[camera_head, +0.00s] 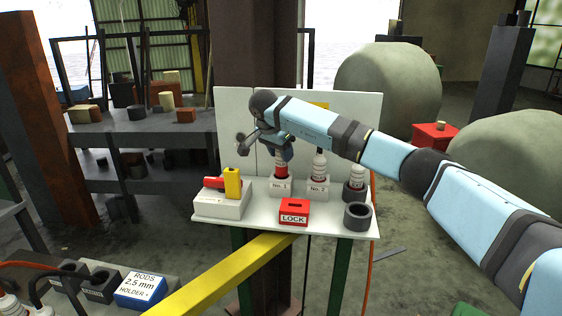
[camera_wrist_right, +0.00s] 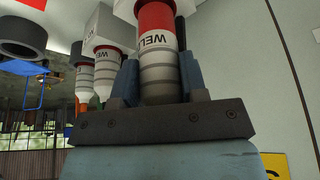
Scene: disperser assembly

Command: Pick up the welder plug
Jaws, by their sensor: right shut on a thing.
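The welder plug (camera_head: 281,171), with a red band and a grey ribbed body, stands upright at the white holder marked No. 1 (camera_head: 281,187). My right gripper (camera_head: 279,152) comes down on it from above. In the right wrist view the plug (camera_wrist_right: 156,45) is between the two blue fingers of my right gripper (camera_wrist_right: 158,80), which are shut on its ribbed part. The plug's red end is close to the white block; I cannot tell whether it still sits in it. My left gripper is not in view.
A second plug (camera_head: 319,165) stands in the No. 2 holder (camera_head: 318,188), with another plug (camera_head: 355,180) to its right. A red LOCK block (camera_head: 294,212), a dark ring (camera_head: 357,215) and a white box (camera_head: 222,207) with red and yellow parts share the shelf. A white panel (camera_head: 231,125) stands behind.

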